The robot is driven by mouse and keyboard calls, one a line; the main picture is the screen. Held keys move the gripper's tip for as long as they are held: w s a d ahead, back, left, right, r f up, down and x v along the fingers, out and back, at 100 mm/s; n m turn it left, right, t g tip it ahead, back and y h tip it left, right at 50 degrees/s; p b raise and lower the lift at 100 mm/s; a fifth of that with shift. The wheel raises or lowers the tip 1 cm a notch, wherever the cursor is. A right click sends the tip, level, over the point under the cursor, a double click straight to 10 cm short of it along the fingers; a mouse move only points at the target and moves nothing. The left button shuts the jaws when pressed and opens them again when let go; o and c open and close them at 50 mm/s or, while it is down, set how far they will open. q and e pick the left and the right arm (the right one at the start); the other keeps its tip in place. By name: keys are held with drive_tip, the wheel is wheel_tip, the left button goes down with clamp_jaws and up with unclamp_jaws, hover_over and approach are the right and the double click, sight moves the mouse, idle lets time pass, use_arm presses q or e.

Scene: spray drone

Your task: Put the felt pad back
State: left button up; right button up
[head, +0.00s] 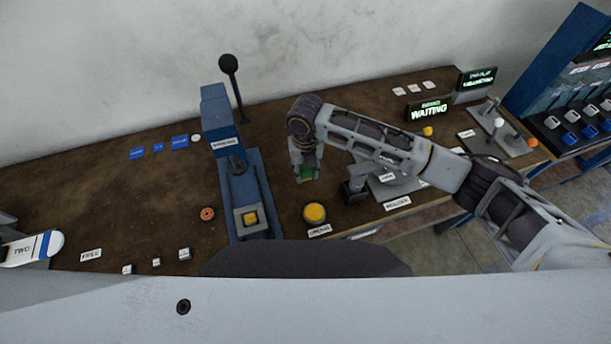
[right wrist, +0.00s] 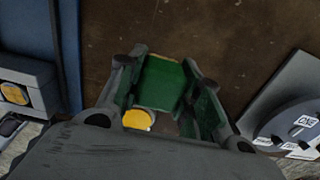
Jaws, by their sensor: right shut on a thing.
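My right gripper (head: 305,174) hangs over the workbench, fingers down, just right of the blue press. It is shut on a green piece (right wrist: 158,84) that looks like the felt pad. The green also shows between the fingertips in the head view (head: 307,173). The fingers partly cover the piece, and I cannot tell whether it touches the bench. A yellow round button (head: 315,212) lies in front of the gripper; yellow also shows between the fingers in the right wrist view (right wrist: 137,119). My left gripper is not in view.
The blue press (head: 262,185) with an upright black-knobbed lever (head: 228,65) stands left of the gripper. A grey labelled dial plate (right wrist: 292,122) is close on the right. A red-orange ring button (head: 207,214) lies left of the press. The bench's back left is mostly clear.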

sight(305, 177)
drive_tip(key=shift+f, duration=1.85)
drive_tip(key=shift+f, duration=0.15)
drive_tip(key=o, duration=1)
wheel_tip(305, 177, up, 12)
drive_tip(key=shift+r+b, duration=0.15)
drive_tip(key=shift+b, duration=0.35)
